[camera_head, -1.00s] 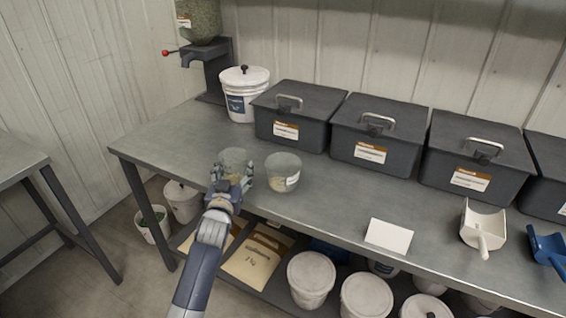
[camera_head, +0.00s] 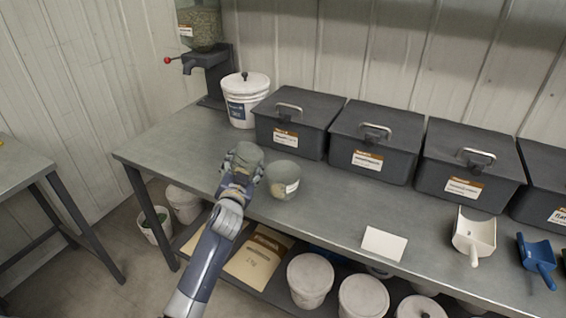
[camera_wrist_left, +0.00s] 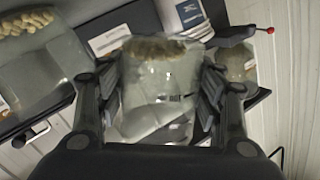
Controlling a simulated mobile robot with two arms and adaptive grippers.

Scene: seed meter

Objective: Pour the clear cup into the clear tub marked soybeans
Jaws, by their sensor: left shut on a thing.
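The clear cup (camera_head: 246,154) is in my left gripper (camera_head: 241,174), held above the bench and looking tilted. In the left wrist view the cup (camera_wrist_left: 158,92) sits between the two fingers, with pale contents gathered at its far end. The clear tub (camera_head: 283,182) stands on the bench just right of the cup. Its small label is too small to read, and some pale contents show inside. The tub (camera_wrist_left: 40,70) also shows at the left of the wrist view, with pale beans in it. My right gripper is out of view.
Dark lidded bins (camera_head: 299,118) line the back of the bench. A white lidded bucket (camera_head: 245,104) and a dispenser (camera_head: 203,62) stand at the back left. A white card (camera_head: 384,243), a white scoop (camera_head: 474,236) and a blue scoop (camera_head: 537,259) lie to the right.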

